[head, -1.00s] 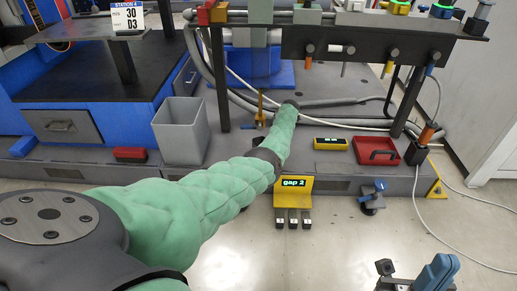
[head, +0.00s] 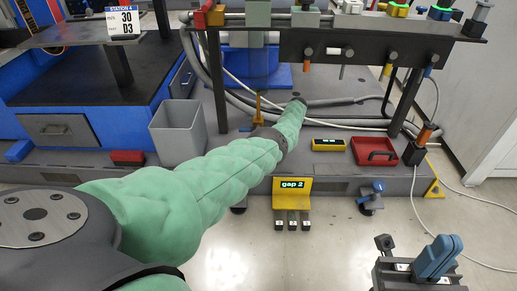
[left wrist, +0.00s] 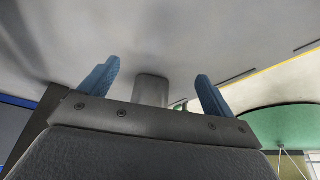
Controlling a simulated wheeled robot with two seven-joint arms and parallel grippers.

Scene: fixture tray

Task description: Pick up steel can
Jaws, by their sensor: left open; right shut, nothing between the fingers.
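A plain grey upright cylinder (left wrist: 151,89) shows in the left wrist view beyond the palm, between the two blue fingers; it looks like the steel can, though its lower part is hidden by the palm. My left gripper (left wrist: 157,78) is open around its line of sight; I cannot tell whether the cylinder is fully between the fingertips. In the head view the left gripper is hidden beyond the end of my green-sleeved arm, which reaches toward the workstation's lower shelf. I cannot make out the can there. My right gripper (head: 438,258) is shut and empty at the lower right.
A grey bin (head: 178,133) stands left of my left arm. A yellow "gap 2" stand (head: 292,190), a red tray (head: 374,152) and a yellow box (head: 328,145) lie near the base ledge. Cables and table legs crowd the area under the bench (head: 375,48).

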